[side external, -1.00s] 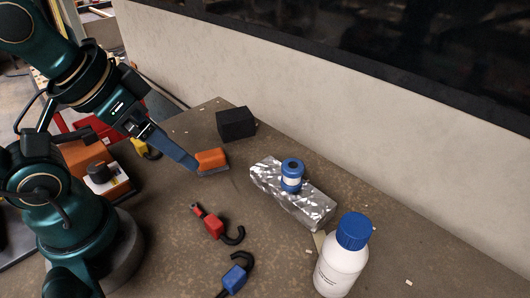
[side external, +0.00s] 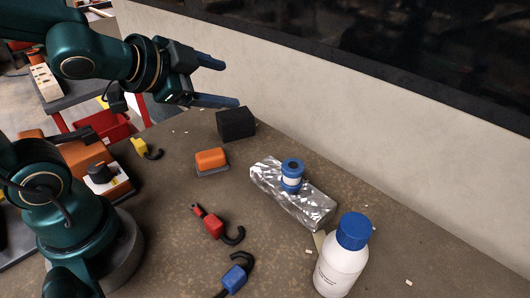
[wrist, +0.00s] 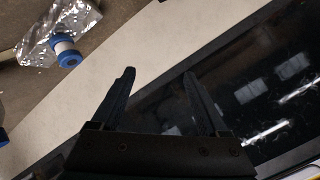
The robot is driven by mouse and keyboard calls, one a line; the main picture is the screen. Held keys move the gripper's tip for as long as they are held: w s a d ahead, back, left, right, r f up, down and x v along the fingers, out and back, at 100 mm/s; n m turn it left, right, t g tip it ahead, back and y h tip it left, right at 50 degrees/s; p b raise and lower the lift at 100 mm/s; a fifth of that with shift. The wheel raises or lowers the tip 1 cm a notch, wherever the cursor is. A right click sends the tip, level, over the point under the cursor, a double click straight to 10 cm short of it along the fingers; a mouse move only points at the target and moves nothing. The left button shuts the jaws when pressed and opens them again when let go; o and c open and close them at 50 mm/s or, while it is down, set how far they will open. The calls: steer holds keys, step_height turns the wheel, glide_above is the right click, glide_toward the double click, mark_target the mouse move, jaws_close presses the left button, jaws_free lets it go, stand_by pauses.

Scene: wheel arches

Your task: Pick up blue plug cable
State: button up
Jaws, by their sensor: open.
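The blue plug cable (side external: 234,279) lies on the brown table at the bottom of the side view, its black cord curling up and to the right. My gripper (side external: 232,82) is open and empty, raised above the far end of the table near the black block and well away from the blue plug. In the wrist view, my gripper (wrist: 159,75) shows two spread dark fingers with nothing between them, over the pale wall and a dark glossy panel. The blue plug cannot be made out there.
A red plug cable (side external: 213,227) lies near the blue one; a yellow one (side external: 138,146) lies farther left. An orange block (side external: 211,159), black block (side external: 236,123), foil-wrapped block (side external: 310,206) with a blue-white spool (side external: 292,175), and white bottle (side external: 341,268) stand on the table. The wall borders the right.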

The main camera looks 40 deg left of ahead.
mark_target(233, 275)
steer(key=s+d+f+m+g+h, duration=0.2)
steer(key=d+f+m+h, duration=0.1)
steer(key=f, duration=0.1)
steer(key=s+d+f+m+g+h, duration=0.2)
steer(key=d+f+m+h, duration=0.2)
steer(key=f, duration=0.1)
steer(key=s+d+f+m+g+h, duration=0.2)
steer(key=d+f+m+g+h, duration=0.1)
steer(key=d+f+m+h, duration=0.1)
steer(key=shift+s+f, duration=0.2)
steer(key=shift+f, duration=0.4)
steer(key=s+g+h, duration=0.1)
steer(key=s, duration=0.1)
steer(key=s+d+f+g+h, duration=0.1)
steer(key=s, duration=0.2)
steer(key=s+d+g+h, duration=0.1)
steer(key=s, duration=0.1)
steer(key=shift+s+f+g+h, duration=0.3)
steer(key=shift+f+g, duration=0.05)
steer(key=shift+g, duration=0.05)
steer(key=shift+s+f+n, duration=0.25)
steer(key=shift+n, duration=0.35)
steer(key=shift+x, duration=2.5)
steer(key=shift+w, duration=0.1)
jaws_close()
